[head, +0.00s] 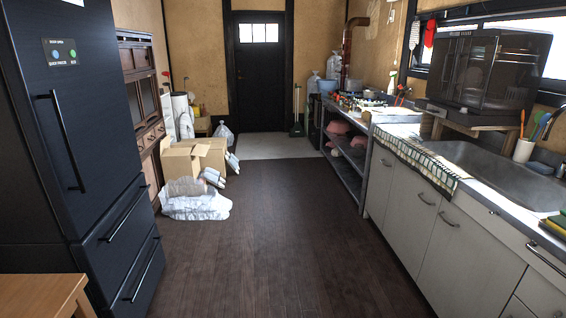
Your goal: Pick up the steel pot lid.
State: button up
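I cannot make out a steel pot lid in the head view. Small items (362,100) crowd the far end of the counter on the right, too small to tell apart. A light blue basin or pot (327,86) stands at the far end of that counter. My gripper is not in view.
A dark fridge (85,130) stands at left, with a wooden table corner (40,295) below it. Cardboard boxes (190,157) and white bags (195,203) lie on the floor. White cabinets (440,225) with a steel sink (500,175) run along the right. The middle floor (270,235) is clear.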

aim_at(380, 110)
jog(key=i, duration=3.7)
jog(key=i+z, duration=0.2)
jog(key=i, duration=0.25)
jog(key=i+j+z, duration=0.25)
jog(key=i, duration=0.2)
jog(key=i+j+z, duration=0.2)
jog(key=i, duration=0.25)
jog(key=i+j+z, duration=0.25)
jog(key=i, duration=0.2)
jog(key=i+j+z, duration=0.8)
jog(key=j+z, duration=0.2)
jog(key=i+j+z, duration=0.15)
jog(key=j+z, duration=0.15)
jog(key=j, duration=0.2)
jog(key=i+l, duration=0.4)
jog(key=l+z, duration=0.05)
jog(key=l, duration=0.05)
